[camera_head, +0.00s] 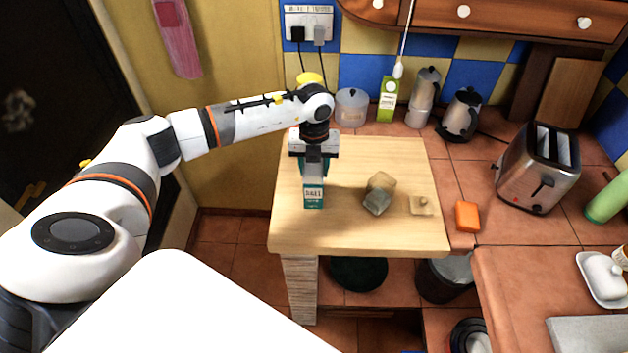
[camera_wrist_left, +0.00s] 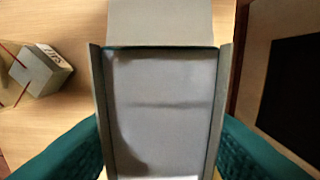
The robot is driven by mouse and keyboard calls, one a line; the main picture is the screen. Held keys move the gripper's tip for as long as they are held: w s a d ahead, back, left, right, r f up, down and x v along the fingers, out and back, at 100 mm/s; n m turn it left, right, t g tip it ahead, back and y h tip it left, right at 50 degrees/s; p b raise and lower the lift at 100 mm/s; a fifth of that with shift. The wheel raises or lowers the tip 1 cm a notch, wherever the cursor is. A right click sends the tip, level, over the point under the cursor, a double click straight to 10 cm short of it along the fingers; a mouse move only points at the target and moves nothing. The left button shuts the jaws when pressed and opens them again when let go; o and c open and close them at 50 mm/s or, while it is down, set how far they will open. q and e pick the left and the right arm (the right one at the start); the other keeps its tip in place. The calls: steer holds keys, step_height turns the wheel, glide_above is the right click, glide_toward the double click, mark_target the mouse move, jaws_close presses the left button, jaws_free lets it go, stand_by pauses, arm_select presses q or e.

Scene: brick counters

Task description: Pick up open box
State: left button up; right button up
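The open box (camera_head: 313,195) stands near the left edge of the wooden table, below my left gripper (camera_head: 314,172). It has a lettered front with a teal lower part. In the left wrist view the open box (camera_wrist_left: 160,110) shows from above, with a pale inside and a grey flap folded out at the top. The teal fingers of my left gripper (camera_wrist_left: 162,150) lie on either side of the box, outside its walls. The box walls hide the fingertips, so contact is not clear. My right gripper is not in view.
A greyish block-like object (camera_head: 377,203) and a small wooden piece (camera_head: 421,206) lie to the right on the wooden table (camera_head: 360,235). An orange block (camera_head: 467,216) and a toaster (camera_head: 538,170) stand farther right. A clear container (camera_head: 351,107) and green carton (camera_head: 387,100) stand behind.

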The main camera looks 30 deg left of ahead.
arm_select(q)
jaws_close()
step_height(320, 180, up, 9)
steer(key=b, duration=0.3)
steer(key=shift+r, duration=0.55)
